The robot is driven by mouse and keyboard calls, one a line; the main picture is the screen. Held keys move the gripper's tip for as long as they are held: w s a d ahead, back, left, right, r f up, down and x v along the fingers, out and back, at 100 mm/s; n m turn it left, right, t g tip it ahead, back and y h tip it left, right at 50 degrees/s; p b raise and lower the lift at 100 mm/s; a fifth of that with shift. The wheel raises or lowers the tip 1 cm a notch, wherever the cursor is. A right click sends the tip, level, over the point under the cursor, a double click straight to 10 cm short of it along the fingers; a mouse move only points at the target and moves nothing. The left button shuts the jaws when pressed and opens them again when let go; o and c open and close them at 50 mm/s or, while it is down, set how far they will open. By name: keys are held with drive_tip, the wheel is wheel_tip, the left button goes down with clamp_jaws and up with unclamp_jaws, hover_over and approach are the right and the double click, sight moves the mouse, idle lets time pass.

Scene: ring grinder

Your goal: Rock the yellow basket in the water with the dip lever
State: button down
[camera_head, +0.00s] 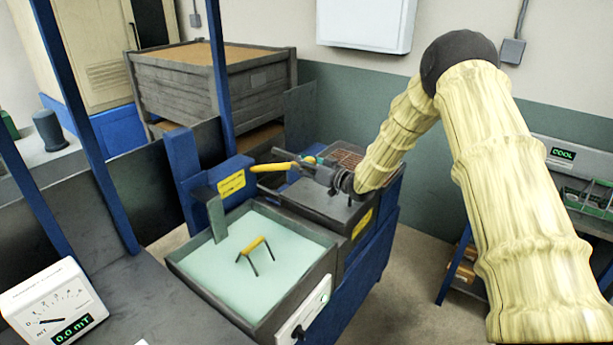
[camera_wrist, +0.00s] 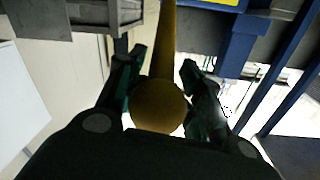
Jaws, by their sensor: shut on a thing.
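My gripper (camera_head: 312,170) is at the end of my arm, above the tank's back right side. In the wrist view my gripper's two dark fingers (camera_wrist: 160,95) are on either side of the round end of the yellow dip lever (camera_wrist: 160,103) and shut on it. In the head view the yellow dip lever (camera_head: 273,167) runs left from my gripper to a blue post. The tank (camera_head: 328,240) holds pale green water. The yellow basket handle (camera_head: 252,246) stands out of the water on two dark legs. The basket body is hidden below the surface.
A blue post with a yellow label (camera_head: 231,184) stands at the tank's back left. A dark grate (camera_head: 347,158) lies behind my gripper. A wooden crate (camera_head: 210,85) stands at the back. A white meter (camera_head: 55,302) is at front left. Floor shows right of the tank.

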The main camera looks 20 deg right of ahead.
drive_tip(key=w+r, duration=0.1)
drive_tip(key=r, duration=0.1)
drive_tip(key=w+a+r, duration=0.1)
drive_tip(key=r, duration=0.1)
drive_tip(key=w+a+r, duration=0.1)
drive_tip(key=r, duration=0.1)
drive_tip(key=shift+w+r, duration=0.15)
drive_tip(key=shift+r, duration=0.05)
drive_tip(key=c, duration=1.3)
unclamp_jaws()
drive_tip(key=shift+d+r, duration=0.1)
drive_tip(key=o, duration=0.3)
drive_tip(key=shift+s+d+r, duration=0.1)
drive_tip(key=shift+s, duration=0.2)
drive_tip(key=shift+s+r, duration=0.1)
drive_tip(key=shift+s, duration=0.1)
drive_tip(key=shift+w+a+f+b, duration=0.25)
drive_tip(key=shift+f+b, duration=0.05)
drive_tip(key=shift+f, duration=0.1)
drive_tip(key=v, duration=1.2)
drive_tip(key=shift+r, duration=0.2)
drive_tip(key=shift+s+d, duration=0.1)
drive_tip(key=shift+s, duration=0.05)
